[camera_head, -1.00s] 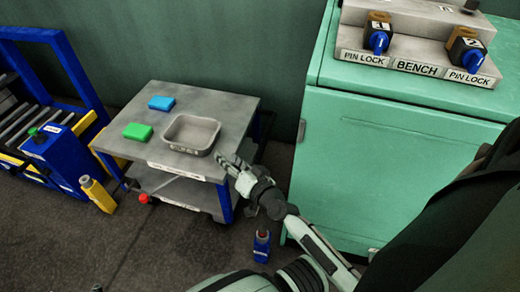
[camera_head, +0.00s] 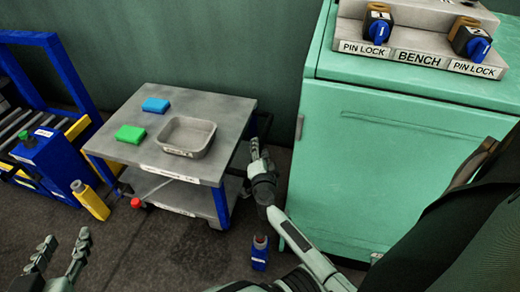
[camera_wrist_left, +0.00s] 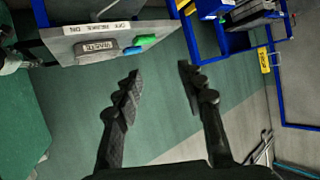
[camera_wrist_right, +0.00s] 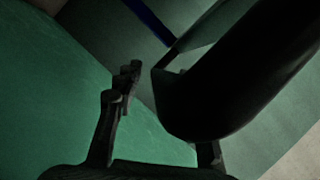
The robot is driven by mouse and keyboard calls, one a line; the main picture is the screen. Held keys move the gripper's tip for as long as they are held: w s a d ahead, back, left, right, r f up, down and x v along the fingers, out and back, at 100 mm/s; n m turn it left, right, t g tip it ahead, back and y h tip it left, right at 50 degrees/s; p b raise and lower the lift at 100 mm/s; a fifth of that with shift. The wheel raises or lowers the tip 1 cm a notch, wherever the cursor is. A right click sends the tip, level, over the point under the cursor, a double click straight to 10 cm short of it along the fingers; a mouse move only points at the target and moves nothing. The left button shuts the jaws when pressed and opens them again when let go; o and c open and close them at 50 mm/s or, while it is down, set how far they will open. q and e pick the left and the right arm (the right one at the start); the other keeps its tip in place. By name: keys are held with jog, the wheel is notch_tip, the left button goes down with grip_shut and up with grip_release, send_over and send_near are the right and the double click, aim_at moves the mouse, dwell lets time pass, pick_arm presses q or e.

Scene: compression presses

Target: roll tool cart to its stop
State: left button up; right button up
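The tool cart (camera_head: 228,112) has a grey top, a lower shelf (camera_head: 190,197) and blue legs. It stands left of the green bench cabinet. A grey tray (camera_head: 187,153), a green block (camera_head: 130,134) and a blue block (camera_head: 156,105) are on its top. My right gripper (camera_head: 256,150) is at the cart's right side, by a dark bar there. In the right wrist view a large dark rounded piece (camera_wrist_right: 215,95) partly covers one finger; the fingers are apart. My left gripper (camera_head: 62,252) is open and empty at lower left, in front of the cart.
The green bench (camera_head: 390,165) with two pin locks stands close right of the cart. A blue frame with rollers (camera_head: 40,115) is at left. A yellow bottle (camera_head: 90,203) and a blue bottle (camera_head: 260,255) stand on the floor. Floor before the cart is mostly clear.

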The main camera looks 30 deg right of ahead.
jog(key=shift+w+d, duration=0.25)
jog(key=shift+w, duration=0.2)
grip_shut()
